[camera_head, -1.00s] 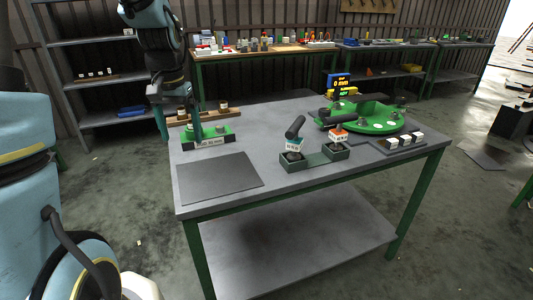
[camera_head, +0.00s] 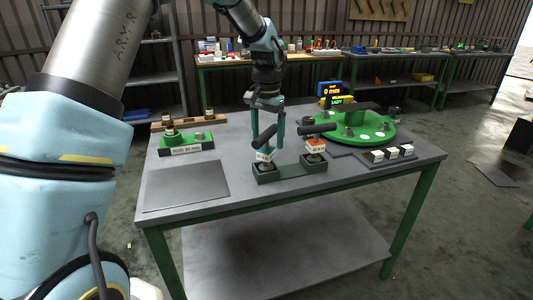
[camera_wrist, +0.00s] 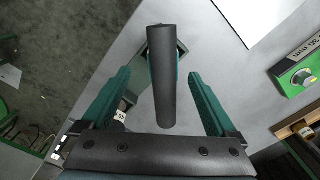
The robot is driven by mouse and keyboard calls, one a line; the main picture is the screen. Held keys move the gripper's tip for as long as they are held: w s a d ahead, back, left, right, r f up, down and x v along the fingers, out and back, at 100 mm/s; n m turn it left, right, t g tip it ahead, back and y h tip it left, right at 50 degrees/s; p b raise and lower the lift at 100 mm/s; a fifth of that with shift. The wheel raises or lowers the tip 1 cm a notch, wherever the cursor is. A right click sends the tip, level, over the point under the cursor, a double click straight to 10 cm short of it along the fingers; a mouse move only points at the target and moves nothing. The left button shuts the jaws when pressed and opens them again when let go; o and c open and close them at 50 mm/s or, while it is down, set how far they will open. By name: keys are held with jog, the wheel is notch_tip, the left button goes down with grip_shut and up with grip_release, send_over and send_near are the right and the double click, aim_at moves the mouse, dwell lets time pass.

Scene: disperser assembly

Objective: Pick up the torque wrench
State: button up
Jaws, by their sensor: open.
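Two black-handled tools stand in a dark green two-socket holder (camera_head: 290,172) on the table; I cannot tell for certain which is the torque wrench. The left tool (camera_head: 264,155) has a blue and white body and a tilted handle. The right tool (camera_head: 315,146) has an orange and white body and a near-level handle. My gripper (camera_head: 267,135) is open, pointing down over the left tool. In the wrist view a black handle (camera_wrist: 165,85) lies between the two spread teal fingers, apparently with a gap at each side. The handle hides most of the body below it.
A green round fixture (camera_head: 372,132) stands at the back right, with a display (camera_head: 334,90) behind it. White blocks on a dark tray (camera_head: 389,155) lie at the right. A green labelled fixture (camera_head: 187,145) stands at the back left. A flat grey mat (camera_head: 186,186) lies front left.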

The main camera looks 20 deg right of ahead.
aim_at(266, 149)
jog(key=shift+w+a+f+p, duration=0.1)
jog(key=shift+f+p, duration=0.35)
jog(key=shift+f, duration=0.75)
jog(key=shift+w+a+f+p, duration=0.1)
jog(key=shift+f+p, duration=0.3)
jog(key=shift+f, duration=0.75)
grip_shut()
jog(key=shift+d+r, duration=0.1)
